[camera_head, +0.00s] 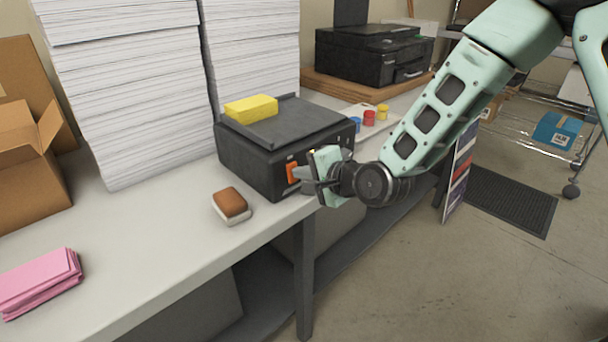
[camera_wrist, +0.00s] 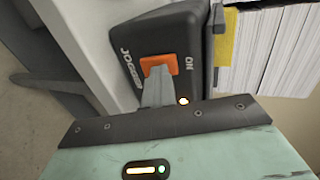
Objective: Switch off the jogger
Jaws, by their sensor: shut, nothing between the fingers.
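The jogger (camera_head: 265,150) is a black box with a tray top on the table, its front facing my gripper. Its orange rocker switch (camera_head: 292,172) sits on the front face and also shows in the wrist view (camera_wrist: 160,65), beside the words "JOGGER" and "ON". A small light (camera_wrist: 183,101) on that face glows. My gripper (camera_head: 308,174) is shut and empty, right in front of the switch. In the wrist view its fingertips (camera_wrist: 158,82) overlap the lower part of the switch; whether they press it I cannot tell.
A yellow block (camera_head: 251,108) lies on the jogger's tray. Tall paper stacks (camera_head: 130,90) stand behind. A black printer (camera_head: 372,55) and small coloured pots (camera_head: 369,118) are beyond.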

